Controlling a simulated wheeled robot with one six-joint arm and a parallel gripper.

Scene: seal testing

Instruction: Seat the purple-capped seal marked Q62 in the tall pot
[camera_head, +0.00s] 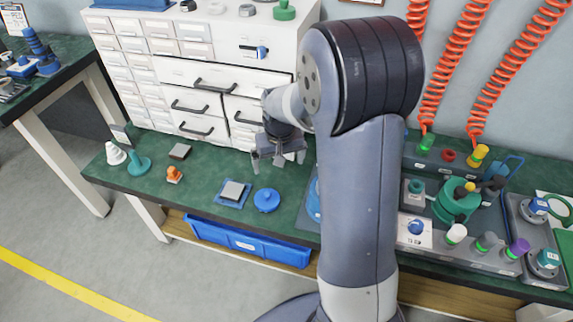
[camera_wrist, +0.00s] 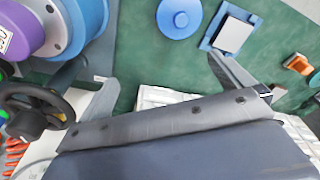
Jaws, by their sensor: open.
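My gripper (camera_head: 278,160) is open and empty, in the air over the green bench in front of the drawer cabinet. In the wrist view nothing lies between its fingers. In the wrist view a large purple part (camera_wrist: 14,32) with a partly visible white label shows at the upper left, beside a blue cylinder (camera_wrist: 88,18); I cannot read the label fully. I cannot tell which vessel is the tall pot. My arm hides the middle of the bench.
A blue round lid (camera_head: 267,200), a grey block on a blue plate (camera_head: 233,192) and an orange piece (camera_head: 174,174) lie left of my arm. A green device (camera_head: 457,203) and a tray with pots (camera_head: 524,240) stand right. A black handwheel (camera_wrist: 35,108) shows close to the wrist.

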